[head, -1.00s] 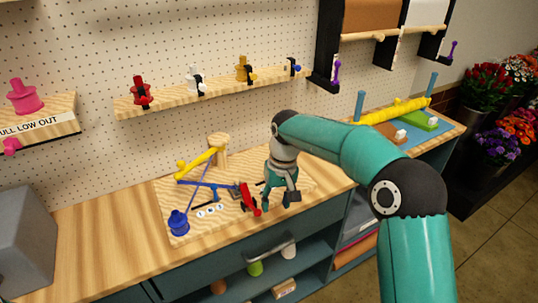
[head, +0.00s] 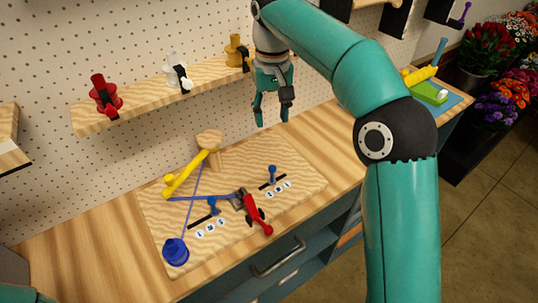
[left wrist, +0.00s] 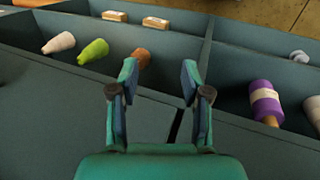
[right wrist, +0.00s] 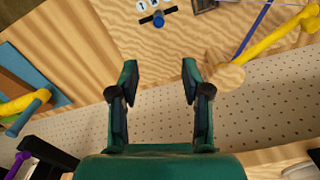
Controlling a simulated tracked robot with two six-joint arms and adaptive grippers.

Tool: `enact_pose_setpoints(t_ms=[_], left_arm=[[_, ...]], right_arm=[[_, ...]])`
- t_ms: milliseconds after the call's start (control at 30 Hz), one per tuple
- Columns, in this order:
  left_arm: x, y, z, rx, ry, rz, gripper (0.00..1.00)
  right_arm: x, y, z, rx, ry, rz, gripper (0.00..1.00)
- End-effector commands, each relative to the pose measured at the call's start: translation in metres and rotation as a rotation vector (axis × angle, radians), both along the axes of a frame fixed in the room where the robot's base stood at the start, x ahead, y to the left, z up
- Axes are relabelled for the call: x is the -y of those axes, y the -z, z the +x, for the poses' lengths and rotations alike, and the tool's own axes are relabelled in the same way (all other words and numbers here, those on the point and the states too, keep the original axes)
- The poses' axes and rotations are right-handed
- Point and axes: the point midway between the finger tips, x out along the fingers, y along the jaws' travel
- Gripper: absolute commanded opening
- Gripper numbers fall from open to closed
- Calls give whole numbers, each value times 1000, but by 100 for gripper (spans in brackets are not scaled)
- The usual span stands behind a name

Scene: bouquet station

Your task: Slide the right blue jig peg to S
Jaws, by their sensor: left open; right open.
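The right blue jig peg (head: 271,175) stands in a dark slot on the wooden jig board (head: 310,187), with small white letter tiles (head: 278,188) along the slot. The letters are too small to read surely. The peg also shows at the top of the right wrist view (right wrist: 158,18), near the slot's middle. My right gripper (head: 271,121) is open and empty, above and behind the board, apart from the peg. My left gripper (left wrist: 159,72) is open and empty over the shelf compartments in the left wrist view.
The left blue peg (head: 213,206) stands in its own slot. A red clamp-like piece (head: 256,213), a yellow arm (head: 190,175), a wooden post (head: 210,141) and a blue spool (head: 175,251) are on the board. A wall shelf (head: 140,103) runs behind.

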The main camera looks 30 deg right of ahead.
Motion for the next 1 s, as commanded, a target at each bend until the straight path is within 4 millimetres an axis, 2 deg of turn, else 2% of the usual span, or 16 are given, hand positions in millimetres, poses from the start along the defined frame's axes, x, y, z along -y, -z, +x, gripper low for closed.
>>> enact_pose_setpoints(t_ms=[167,267,700,800,1000], left_arm=[[0,4,0,0,0,0,48],[0,8,0,0,0,0,48],[0,10,0,0,0,0,48],[0,9,0,0,0,0,48],[0,7,0,0,0,0,48]], right_arm=[[4,13,-3,-2,8,-1,48],[5,29,-4,-4,10,0,48],[6,121,-4,-6,13,0,48],[6,138,-4,-5,13,0,48],[6,161,-3,-3,12,-1,48]])
